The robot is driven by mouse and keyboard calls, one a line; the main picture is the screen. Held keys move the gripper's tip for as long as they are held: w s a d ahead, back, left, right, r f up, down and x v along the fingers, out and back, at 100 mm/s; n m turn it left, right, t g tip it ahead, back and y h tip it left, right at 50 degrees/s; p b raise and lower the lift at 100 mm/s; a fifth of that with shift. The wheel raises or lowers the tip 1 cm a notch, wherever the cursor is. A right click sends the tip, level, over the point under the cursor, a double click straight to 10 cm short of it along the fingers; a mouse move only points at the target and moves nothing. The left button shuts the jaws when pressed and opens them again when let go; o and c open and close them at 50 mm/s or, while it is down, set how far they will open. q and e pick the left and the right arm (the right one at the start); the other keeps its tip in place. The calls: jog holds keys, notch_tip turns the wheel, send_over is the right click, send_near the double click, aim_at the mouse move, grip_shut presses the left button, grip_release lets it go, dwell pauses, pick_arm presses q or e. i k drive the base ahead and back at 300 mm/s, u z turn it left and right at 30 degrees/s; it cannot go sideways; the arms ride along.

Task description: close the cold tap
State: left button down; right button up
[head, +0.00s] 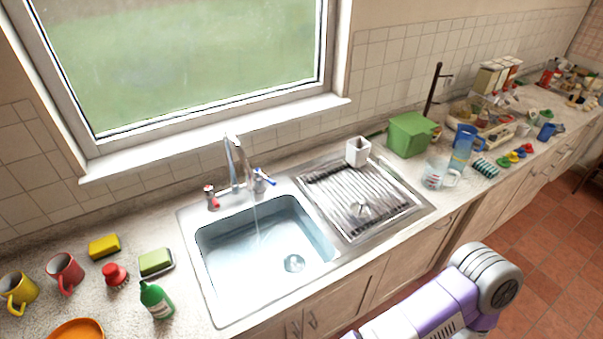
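The cold tap (262,181), with a blue handle, stands at the back edge of the sink, right of the tall chrome spout (235,165). The red-marked hot tap (211,197) stands left of the spout. A thin stream of water (257,220) falls from the spout into the sink basin (212,265). Neither gripper is in view. Only a purple and white link of one of my arms shows at the lower right, well away from the taps.
A ribbed drainboard (330,180) with a white cup (358,151) lies right of the sink. A green bottle (156,300), sponges and mugs stand to the left. A green box (409,134), a glass mug (435,175) and a blue jug (462,148) stand further right. A window is behind.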

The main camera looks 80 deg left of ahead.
aim_at(265, 178)
jog(key=i, duration=1.15)
jog(key=u, duration=2)
